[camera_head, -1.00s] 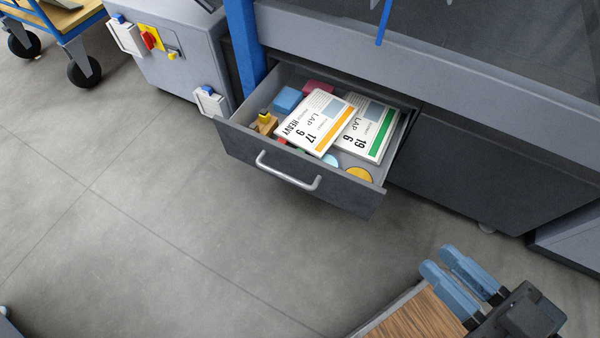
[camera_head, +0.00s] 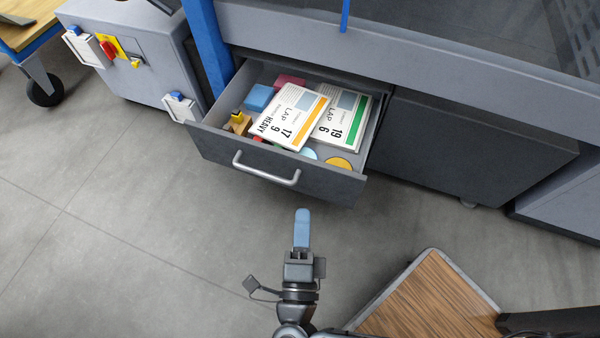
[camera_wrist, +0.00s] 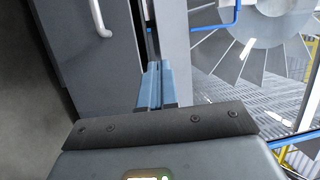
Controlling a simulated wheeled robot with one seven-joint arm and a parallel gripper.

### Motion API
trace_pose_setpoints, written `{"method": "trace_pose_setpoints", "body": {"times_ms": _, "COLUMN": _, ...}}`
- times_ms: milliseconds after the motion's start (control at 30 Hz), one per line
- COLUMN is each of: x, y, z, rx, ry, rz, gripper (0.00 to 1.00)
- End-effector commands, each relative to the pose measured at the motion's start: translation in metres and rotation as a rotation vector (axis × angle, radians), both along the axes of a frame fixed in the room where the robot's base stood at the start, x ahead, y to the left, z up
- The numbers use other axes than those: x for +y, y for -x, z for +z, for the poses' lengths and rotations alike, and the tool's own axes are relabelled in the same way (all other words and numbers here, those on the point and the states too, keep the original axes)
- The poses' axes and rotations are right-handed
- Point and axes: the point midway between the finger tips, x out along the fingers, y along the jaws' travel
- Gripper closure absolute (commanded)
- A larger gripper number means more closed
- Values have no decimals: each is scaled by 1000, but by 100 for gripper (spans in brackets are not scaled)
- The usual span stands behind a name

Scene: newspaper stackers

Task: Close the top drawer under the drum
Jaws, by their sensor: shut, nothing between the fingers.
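The drawer (camera_head: 315,183) is pulled out from under the grey machine, with a bare silver bar handle (camera_head: 266,170) on its dark front. Its front and handle also show in the wrist view (camera_wrist: 85,60), at the upper left. Two printed cards (camera_head: 291,116) marked with numbers lie in the drawer on top of small coloured items. My gripper (camera_head: 302,228) has its blue fingers together and empty. In the head view it appears just below the drawer front, right of the handle. The exact gap is hard to judge.
A grey cabinet (camera_head: 140,70) with a red switch stands left of the drawer, beside a blue post (camera_head: 208,45). A closed dark panel (camera_head: 470,150) lies to the right. A wooden-topped surface (camera_head: 430,300) is at lower right. The floor to the left is clear.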

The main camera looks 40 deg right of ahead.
Motion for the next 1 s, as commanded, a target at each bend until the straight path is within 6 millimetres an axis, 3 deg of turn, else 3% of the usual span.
{"method": "trace_pose_setpoints", "body": {"times_ms": 33, "x": 10, "y": -11, "z": -9, "rx": -6, "ry": -35, "rz": -37, "gripper": 100}}
{"method": "trace_pose_setpoints", "body": {"times_ms": 200, "x": 30, "y": -27, "z": -31, "rx": 3, "ry": -107, "rz": -180, "gripper": 100}}
{"method": "trace_pose_setpoints", "body": {"times_ms": 500, "x": 42, "y": -34, "z": -39, "rx": 16, "ry": -130, "rz": -298, "gripper": 100}}
{"method": "trace_pose_setpoints", "body": {"times_ms": 667, "x": 28, "y": -41, "z": -39, "rx": 18, "ry": -132, "rz": -303, "gripper": 100}}
{"method": "trace_pose_setpoints", "body": {"times_ms": 1000, "x": -28, "y": -73, "z": -39, "rx": 16, "ry": -132, "rz": -303, "gripper": 100}}
